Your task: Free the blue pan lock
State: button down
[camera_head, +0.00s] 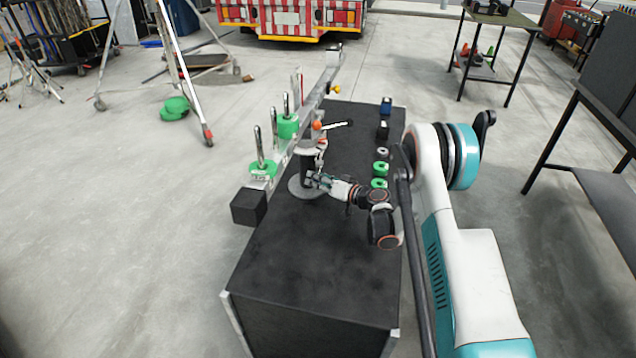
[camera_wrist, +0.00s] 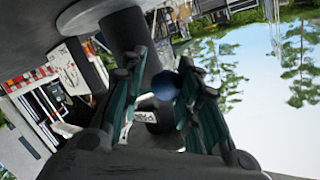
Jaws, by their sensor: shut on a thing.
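A balance-like stand with a long tilted grey beam (camera_head: 283,163) rises from a round grey base (camera_head: 298,188) on the black table. The blue pan lock (camera_wrist: 165,86) shows as a small round blue knob in the wrist view, between my fingers. My gripper (camera_wrist: 163,92) is shut on it, beside the stand's dark post (camera_wrist: 122,32). In the head view my gripper (camera_head: 318,180) reaches the post low down from the right. The blue knob is hidden there by the gripper. An orange knob (camera_head: 316,125) and a yellow knob (camera_head: 336,88) sit along the beam.
Green weights (camera_head: 288,127) sit on upright pegs along the beam, and a black block (camera_head: 248,207) is at its near end. Green rings (camera_head: 379,183), a blue block (camera_head: 386,104) and a black block (camera_head: 382,130) line the table's right edge. The table's front (camera_head: 310,270) is clear.

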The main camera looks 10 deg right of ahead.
jog(key=shift+w+f+n+t, duration=0.2)
jog(key=shift+f+n+t, duration=0.1)
jog(key=shift+n, duration=0.3)
jog(key=c, duration=1.2)
grip_release()
jog(key=shift+s+d, duration=0.1)
jog(key=shift+s, duration=0.05)
jog(key=v, duration=0.7)
jog(key=shift+s+d+f, duration=0.1)
